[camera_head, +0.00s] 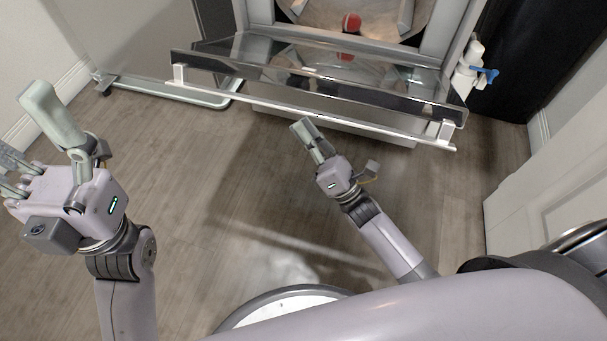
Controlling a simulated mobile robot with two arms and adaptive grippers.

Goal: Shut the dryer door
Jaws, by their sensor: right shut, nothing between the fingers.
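The dryer door (325,80) is a glass panel with a long pale bar handle along its near edge. It is folded down, open, and juts out from the front of the machine (335,38) at the top of the view. My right gripper (304,127) is shut and empty. In the picture it lies just below the handle bar, near the door's middle; I cannot tell how far apart they are in depth. My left gripper (20,122) is at the left edge, its fingers spread apart and empty, away from the door.
A white bottle with a blue part (468,70) stands right of the door. A metal floor frame (165,91) lies to the left. A white panelled door (555,190) is at right. The wooden floor (220,170) between is clear.

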